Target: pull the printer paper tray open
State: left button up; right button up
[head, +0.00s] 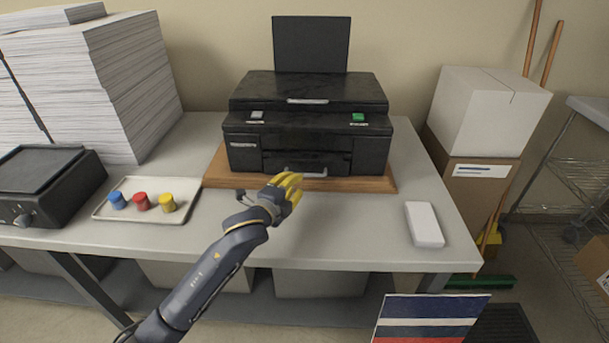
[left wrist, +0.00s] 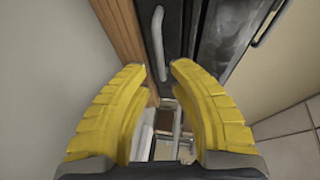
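The black printer (head: 306,125) stands on a wooden board on the table. Its paper tray (head: 275,161) is the low front panel and looks flush with the printer front. The tray's grey handle (head: 308,174) is at the lower middle, and it also shows as a bar in the left wrist view (left wrist: 156,42). My left gripper (head: 294,184) is just in front of the tray, close to the handle's left part. In the left wrist view the yellow fingers (left wrist: 160,72) are apart, with nothing held between them. The handle lies beyond the fingertips. My right gripper is not in view.
The wooden board (head: 375,183) sticks out in front of the printer. A tray with coloured caps (head: 127,205) lies at left, beside a black machine (head: 45,185) and tall paper stacks (head: 130,85). A white box (head: 424,224) lies at right. The table's front middle is clear.

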aim_at(304, 174)
pick_arm(q)
jog(key=shift+x, duration=3.45)
jog(key=shift+o, duration=0.2)
grip_shut()
